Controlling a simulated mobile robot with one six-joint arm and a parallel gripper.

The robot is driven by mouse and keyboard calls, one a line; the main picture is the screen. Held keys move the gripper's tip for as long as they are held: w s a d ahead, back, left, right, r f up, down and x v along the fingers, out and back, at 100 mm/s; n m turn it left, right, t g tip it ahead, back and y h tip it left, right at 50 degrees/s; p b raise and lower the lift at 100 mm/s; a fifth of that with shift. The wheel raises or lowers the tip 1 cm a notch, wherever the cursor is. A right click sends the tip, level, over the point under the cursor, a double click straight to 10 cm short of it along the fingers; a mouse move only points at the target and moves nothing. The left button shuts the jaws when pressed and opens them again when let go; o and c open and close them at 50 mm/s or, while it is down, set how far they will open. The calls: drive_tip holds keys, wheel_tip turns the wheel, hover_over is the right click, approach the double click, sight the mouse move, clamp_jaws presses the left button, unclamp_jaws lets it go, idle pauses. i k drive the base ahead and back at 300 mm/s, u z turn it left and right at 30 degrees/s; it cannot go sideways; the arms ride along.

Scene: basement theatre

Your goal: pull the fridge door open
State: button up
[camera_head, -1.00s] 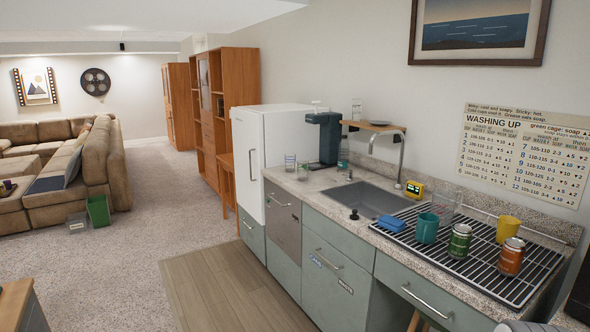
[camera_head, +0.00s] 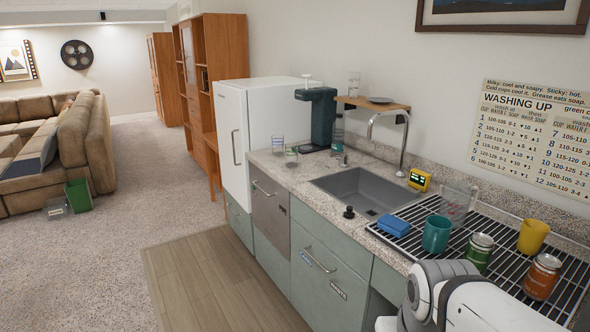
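The white fridge (camera_head: 234,140) stands at the far end of the counter, past the sink. Its door looks shut, with a dark vertical handle (camera_head: 236,147) on the front. My arm shows at the bottom right, in front of the drying rack and well short of the fridge. The fingers of my gripper cannot be made out, so its state is hidden.
The counter (camera_head: 293,172) with sink (camera_head: 363,192) and drawers runs along the right. A drying rack (camera_head: 411,219) holds a teal mug, cans and a yellow cup. A wooden floor strip (camera_head: 205,275) and open carpet (camera_head: 110,255) lie left. A green bin (camera_head: 78,195) stands by the sofa.

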sight(231, 107)
drive_tip(key=u, duration=0.65)
drive_tip(key=i, duration=1.65)
drive_tip(key=u, duration=0.6)
drive_tip(key=i, duration=2.55)
drive_tip(key=z, duration=0.25)
